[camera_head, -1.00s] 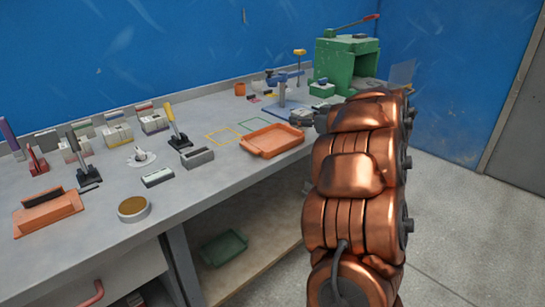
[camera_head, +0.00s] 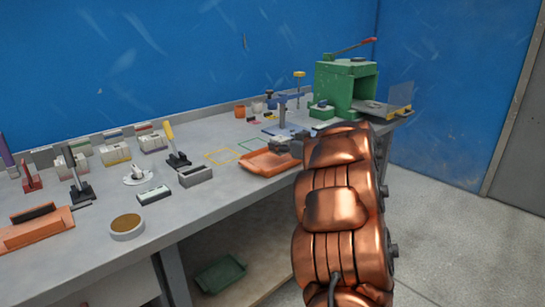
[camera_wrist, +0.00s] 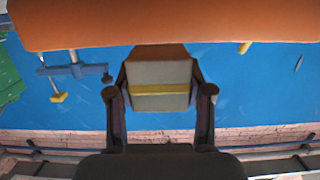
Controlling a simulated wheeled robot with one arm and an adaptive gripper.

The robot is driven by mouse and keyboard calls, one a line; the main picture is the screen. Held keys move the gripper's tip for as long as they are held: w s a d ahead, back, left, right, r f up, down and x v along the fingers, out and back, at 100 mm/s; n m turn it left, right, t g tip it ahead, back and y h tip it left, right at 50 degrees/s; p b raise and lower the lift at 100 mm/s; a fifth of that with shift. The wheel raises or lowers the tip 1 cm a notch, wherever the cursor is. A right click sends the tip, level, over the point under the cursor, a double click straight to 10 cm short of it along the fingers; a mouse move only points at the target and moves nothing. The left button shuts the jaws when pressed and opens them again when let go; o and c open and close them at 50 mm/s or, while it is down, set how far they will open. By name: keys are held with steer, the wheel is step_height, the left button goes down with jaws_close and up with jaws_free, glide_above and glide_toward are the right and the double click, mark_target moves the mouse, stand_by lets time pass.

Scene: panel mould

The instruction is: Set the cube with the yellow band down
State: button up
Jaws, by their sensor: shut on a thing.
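The cube with the yellow band (camera_wrist: 160,75) is pale grey with a yellow stripe across the face turned to the wrist camera. My gripper (camera_wrist: 160,92) is shut on it, one finger at each side. In the head view my gripper (camera_head: 290,147) is by the right rear part of the orange tray (camera_head: 268,166). The cube is hard to make out there. A wide orange surface (camera_wrist: 160,22), seemingly the tray, spans the top of the upside-down wrist view. Whether the cube touches it cannot be told.
Yellow (camera_head: 219,157) and green (camera_head: 252,145) outlines lie on the grey bench (camera_head: 210,205). A grey block (camera_head: 196,176) lies left of the tray. A blue clamp (camera_head: 284,105) and green press (camera_head: 345,88) stand behind. Several banded blocks line the wall.

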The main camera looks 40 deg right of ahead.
steer(key=shift+w+a+f, duration=0.1)
steer(key=shift+w+a, duration=0.1)
steer(key=shift+w, duration=0.4)
steer(key=shift+w+a+f, duration=0.1)
steer(key=shift+w+a, duration=0.1)
steer(key=shift+w, duration=0.4)
steer(key=f+b, duration=0.1)
steer(key=f, duration=0.2)
steer(key=shift+w+f+b, duration=0.2)
steer(key=shift+f+b, duration=0.05)
steer(key=shift+b, duration=0.15)
steer(key=shift+r, duration=0.1)
steer(key=o, duration=1.2)
steer(key=s, duration=0.4)
steer(key=s+r+p, duration=0.1)
steer(key=s, duration=0.3)
steer(key=s+r, duration=0.1)
steer(key=s, duration=0.3)
steer(key=shift+a+r+p, duration=0.2)
steer(key=shift+p, duration=0.2)
steer(key=shift+w, duration=0.1)
